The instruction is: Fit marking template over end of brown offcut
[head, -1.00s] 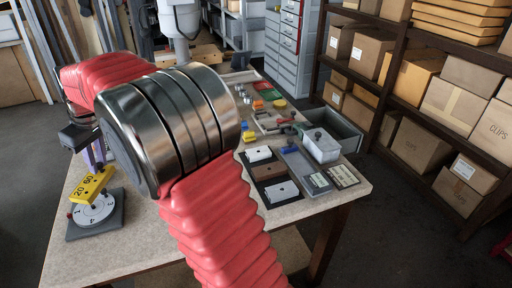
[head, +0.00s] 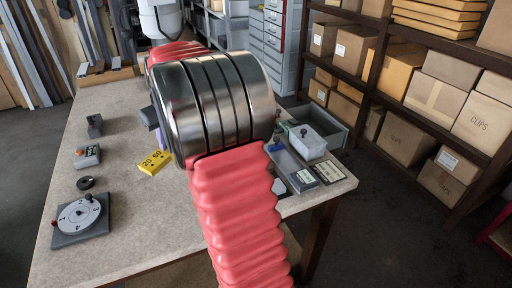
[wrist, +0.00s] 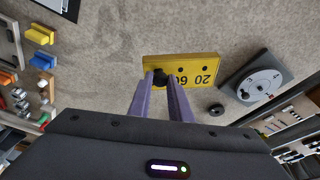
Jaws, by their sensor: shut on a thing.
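The marking template is a yellow block with the black numbers 20 and 60 and dark holes (wrist: 192,61). It also shows in the head view (head: 156,163), left of my arm. My gripper (wrist: 160,78) has its two purple fingers shut on a black knob at one end of the template. The template appears held above the table, but its height is hard to judge. The brown offcut cannot be made out now; my arm covers that part of the table in the head view.
A grey base with a white numbered dial (head: 78,215) stands at the table's front left. A black ring (head: 86,183) and a small grey box (head: 87,156) lie behind it. Bare table lies around the template.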

